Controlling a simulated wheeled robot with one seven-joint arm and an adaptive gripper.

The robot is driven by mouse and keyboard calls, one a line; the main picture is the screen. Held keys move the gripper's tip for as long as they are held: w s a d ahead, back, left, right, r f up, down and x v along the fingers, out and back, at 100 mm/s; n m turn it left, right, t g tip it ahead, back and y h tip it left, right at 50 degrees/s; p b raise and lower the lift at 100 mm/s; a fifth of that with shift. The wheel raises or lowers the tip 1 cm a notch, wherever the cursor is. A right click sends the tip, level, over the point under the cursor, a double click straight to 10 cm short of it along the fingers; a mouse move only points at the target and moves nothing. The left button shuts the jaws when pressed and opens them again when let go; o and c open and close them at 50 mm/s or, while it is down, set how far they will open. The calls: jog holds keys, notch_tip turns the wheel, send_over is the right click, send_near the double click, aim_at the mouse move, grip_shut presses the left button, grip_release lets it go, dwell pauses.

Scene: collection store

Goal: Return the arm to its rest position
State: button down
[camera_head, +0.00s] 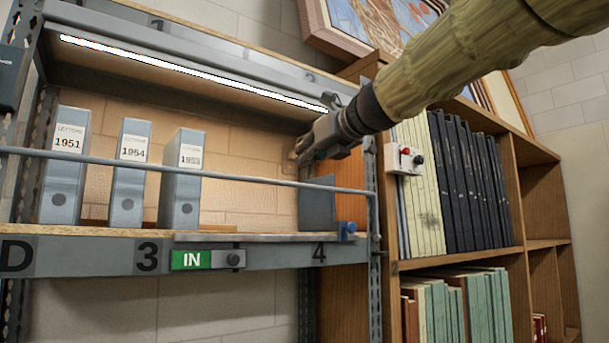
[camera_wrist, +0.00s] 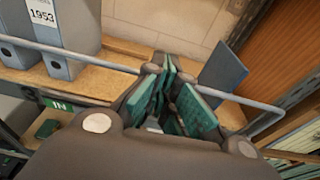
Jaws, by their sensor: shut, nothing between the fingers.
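My gripper (camera_head: 303,152) is at the right part of the upper shelf bay, above the front rail, in front of the pale brick wall. My arm comes in from the upper right of the head view, in a yellowish sleeve. In the wrist view my gripper (camera_wrist: 172,82) shows its dark fingers with green pads, close together. It is shut and holds nothing. The rail (camera_wrist: 85,58) passes near the fingers there; I cannot tell whether they touch.
Grey box files 1951 (camera_head: 64,170), 1954 (camera_head: 130,175) and 1953 (camera_head: 181,180) stand upright on the shelf (camera_head: 100,231). A blue-grey plate (camera_head: 317,205) stands at its right end. A green IN sign (camera_head: 191,260) is on the front edge. A wooden bookcase (camera_head: 535,155) with books adjoins right.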

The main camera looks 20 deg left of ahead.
jog(key=shift+s+d+r, duration=0.1)
jog(key=shift+r, duration=0.5)
jog(key=shift+s+d+r, duration=0.1)
jog(key=shift+r, duration=0.45)
